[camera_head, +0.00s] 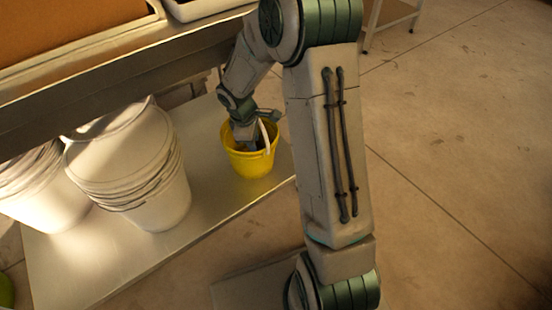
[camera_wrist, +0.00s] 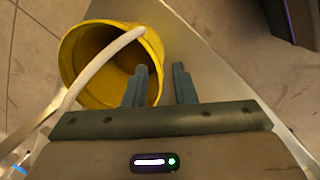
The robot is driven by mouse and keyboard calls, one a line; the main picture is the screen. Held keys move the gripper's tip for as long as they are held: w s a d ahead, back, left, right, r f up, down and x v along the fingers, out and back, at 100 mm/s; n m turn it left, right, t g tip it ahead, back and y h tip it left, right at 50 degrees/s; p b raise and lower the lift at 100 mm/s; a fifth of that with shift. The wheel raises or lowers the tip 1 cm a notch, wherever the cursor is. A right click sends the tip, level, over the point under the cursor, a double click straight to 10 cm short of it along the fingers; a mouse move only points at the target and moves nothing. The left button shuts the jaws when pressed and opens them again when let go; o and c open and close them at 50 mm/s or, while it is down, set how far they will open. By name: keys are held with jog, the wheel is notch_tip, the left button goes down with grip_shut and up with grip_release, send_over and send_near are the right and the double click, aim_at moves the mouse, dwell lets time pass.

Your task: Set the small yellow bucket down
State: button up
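The small yellow bucket (camera_head: 248,165) stands upright, seemingly resting on the low metal shelf (camera_head: 225,195) near its right end. Its pale handle leans across the opening. In the wrist view the bucket (camera_wrist: 82,75) fills the upper left, with its mouth towards the camera. My gripper (camera_head: 248,138) reaches down at the bucket's rim. In the wrist view my gripper's fingers (camera_wrist: 161,70) are apart, one over the bucket's mouth and one outside its wall, with visible space between them. Whether either finger touches the wall cannot be told. The fingertips are mostly hidden in the head view.
Stacked white buckets (camera_head: 130,170) stand on the shelf to the left of the yellow one. A worktop (camera_head: 100,75) overhangs the shelf's back. Bare shelf lies in front of the yellow bucket. Open concrete floor (camera_head: 450,130) lies to the right.

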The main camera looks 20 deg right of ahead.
jog(key=s+r+m+y, duration=0.1)
jog(key=s+r+m, duration=0.5)
jog(key=s, duration=0.5)
jog(key=s+d+r+m+y, duration=0.1)
jog(key=s+r+m, duration=0.5)
jog(key=s+r, duration=0.3)
jog(key=shift+s+r, duration=0.2)
jog(key=shift+s, duration=0.9)
jog(key=shift+a, duration=0.1)
